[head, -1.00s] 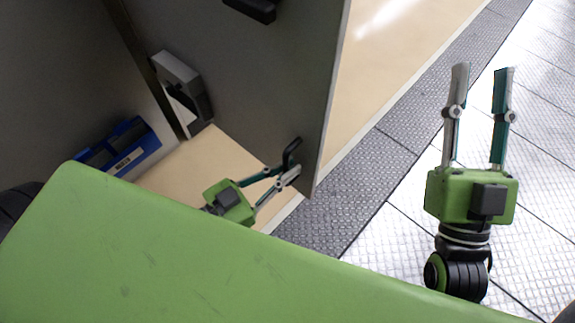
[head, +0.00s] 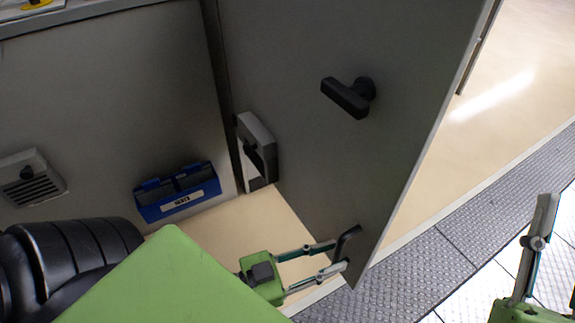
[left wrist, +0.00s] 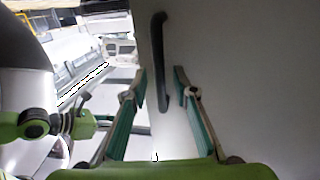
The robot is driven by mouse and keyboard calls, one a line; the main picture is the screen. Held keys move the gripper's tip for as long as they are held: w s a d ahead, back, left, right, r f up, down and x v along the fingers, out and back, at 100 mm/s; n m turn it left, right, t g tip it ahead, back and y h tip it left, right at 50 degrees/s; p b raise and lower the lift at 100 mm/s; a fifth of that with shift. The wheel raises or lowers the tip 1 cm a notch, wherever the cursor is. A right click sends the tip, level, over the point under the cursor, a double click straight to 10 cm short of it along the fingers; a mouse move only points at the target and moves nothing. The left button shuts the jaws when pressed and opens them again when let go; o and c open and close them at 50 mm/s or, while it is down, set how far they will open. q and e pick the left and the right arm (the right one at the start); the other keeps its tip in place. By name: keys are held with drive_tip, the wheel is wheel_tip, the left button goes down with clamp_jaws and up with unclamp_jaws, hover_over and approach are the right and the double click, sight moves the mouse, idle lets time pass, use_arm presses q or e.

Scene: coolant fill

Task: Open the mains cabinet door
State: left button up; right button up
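The grey cabinet door (head: 330,160) is a large flat panel in the middle of the head view, meeting a grey wall at its left edge. A slim black bar handle (head: 347,242) sits near its lower right edge; the handle also shows in the left wrist view (left wrist: 158,55). My left gripper (head: 338,257) is at this handle. In the left wrist view its fingers (left wrist: 160,78) are apart, one on each side of the handle, with no clear contact. My right gripper (head: 545,225) is at the right edge, partly cut off, its visible finger upright and away from the door.
A black T-shaped handle (head: 350,97) sticks out higher on the panel. A blue bin (head: 178,192) and a vented grey box (head: 30,178) are on the wall at left. A grey box (head: 257,145) is at the corner. Beige floor and grey matting (head: 440,255) lie clear at right.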

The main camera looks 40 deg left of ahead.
use_arm(q)
drive_tip(key=v, duration=0.9)
drive_tip(key=shift+s+a, duration=0.2)
drive_tip(key=shift+s, duration=0.15)
